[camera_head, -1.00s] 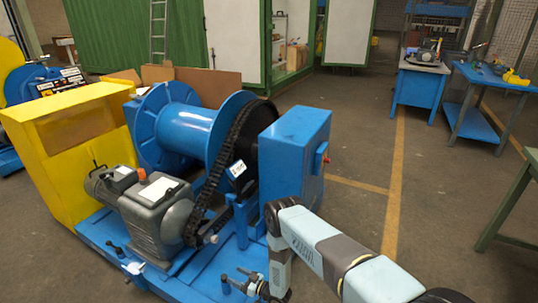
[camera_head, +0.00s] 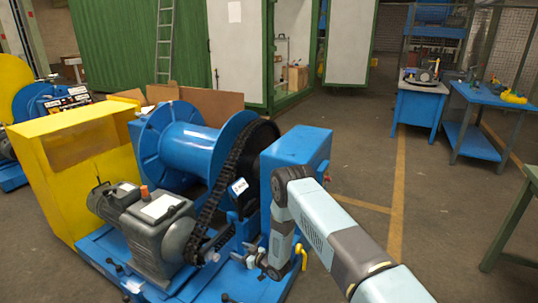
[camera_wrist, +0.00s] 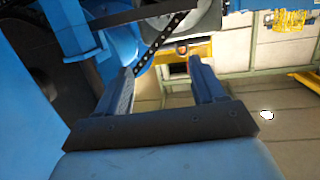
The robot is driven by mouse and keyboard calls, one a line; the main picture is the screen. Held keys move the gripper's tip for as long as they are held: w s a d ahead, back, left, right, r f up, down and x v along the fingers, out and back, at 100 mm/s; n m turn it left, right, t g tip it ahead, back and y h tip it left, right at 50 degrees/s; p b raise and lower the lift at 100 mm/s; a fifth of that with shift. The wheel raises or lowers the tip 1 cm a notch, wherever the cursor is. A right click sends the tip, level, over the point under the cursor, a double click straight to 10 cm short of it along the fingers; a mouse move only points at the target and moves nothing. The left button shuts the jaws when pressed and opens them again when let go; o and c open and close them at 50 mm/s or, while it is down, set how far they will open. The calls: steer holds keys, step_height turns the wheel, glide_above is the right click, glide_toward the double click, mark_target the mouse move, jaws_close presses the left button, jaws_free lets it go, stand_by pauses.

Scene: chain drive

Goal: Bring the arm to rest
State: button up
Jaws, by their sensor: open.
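My gripper (camera_head: 254,262) is at the front of the chain drive, low beside the blue cabinet (camera_head: 296,150) and close to the lower end of the black chain (camera_head: 215,195). In the wrist view my gripper (camera_wrist: 160,70) has its two fingers apart with nothing held between them. A stretch of chain (camera_wrist: 165,32) shows beyond the fingers. My arm reaches in from the lower right and bends down in front of the cabinet. Whether any part of my gripper touches the machine I cannot tell.
The blue drum (camera_head: 190,140), the grey motor (camera_head: 155,225) and the yellow guard (camera_head: 72,165) stand left of my arm. Blue benches (camera_head: 415,105) are at the back right. A green table edge (camera_head: 520,215) is at far right. The floor between is clear.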

steer(key=w+d+r+m+t+h, duration=0.1)
steer(key=w+d+r+h, duration=0.2)
steer(key=r, duration=0.6)
steer(key=w+d+r, duration=0.3)
steer(key=w+r, duration=0.1)
steer(key=r, duration=0.4)
steer(key=w+d+r+m+t+h, duration=0.1)
steer(key=w+d+r+h, duration=0.2)
steer(key=r, duration=0.6)
steer(key=s+d+r+m+h, duration=0.1)
steer(key=s+d+r+h, duration=0.15)
steer(key=d+r, duration=0.6)
steer(key=s+d+r+m+h, duration=0.1)
steer(key=s+d+r+m, duration=0.2)
steer(key=r, duration=1.1)
steer(key=s+d+r+m+g+h, duration=0.1)
steer(key=s+d+r+h, duration=0.1)
steer(key=s+d+r, duration=0.7)
steer(key=s+d+r+m+g+h, duration=0.15)
steer(key=s+d+r, duration=0.35)
steer(key=s, duration=0.8)
steer(key=s+d+r+m+g, duration=0.1)
steer(key=s+m+g, duration=0.1)
steer(key=s, duration=2.3)
steer(key=shift+s+d+r+g, duration=0.25)
steer(key=shift+d+r+g, duration=0.05)
steer(key=shift+g, duration=0.25)
